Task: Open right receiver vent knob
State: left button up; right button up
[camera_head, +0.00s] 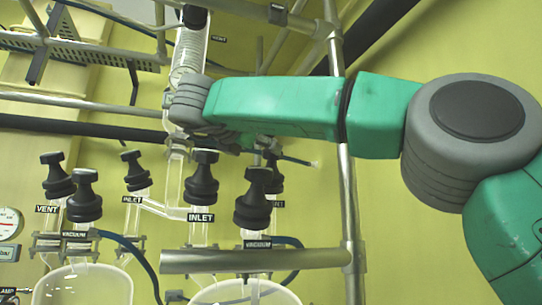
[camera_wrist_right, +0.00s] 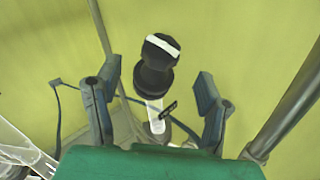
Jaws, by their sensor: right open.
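The right receiver (camera_head: 246,292) carries several black ribbed knobs. One knob (camera_head: 273,178) stands behind the front vacuum knob (camera_head: 252,208); its label is partly hidden and hard to read, so I cannot confirm it is the vent. My right gripper (camera_head: 244,143) is above and behind these knobs, partly hidden by its own arm. In the wrist view my right gripper (camera_wrist_right: 157,88) is open. A black knob with a white stripe on top (camera_wrist_right: 156,66) shows between its two fingers, with gaps on both sides. The label below it is edge-on. My left gripper is out of view.
An inlet knob (camera_head: 201,180) stands left of the vacuum knob. The left receiver (camera_head: 85,287) has its own knobs. A metal upright (camera_head: 347,200) and a horizontal bar (camera_head: 255,259) are close by. A blue hose (camera_head: 140,255) hangs between the receivers.

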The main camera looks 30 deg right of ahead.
aim_at(272, 154)
jog(key=x, duration=0.7)
jog(key=shift+p, duration=0.3)
jog(key=c, duration=1.2)
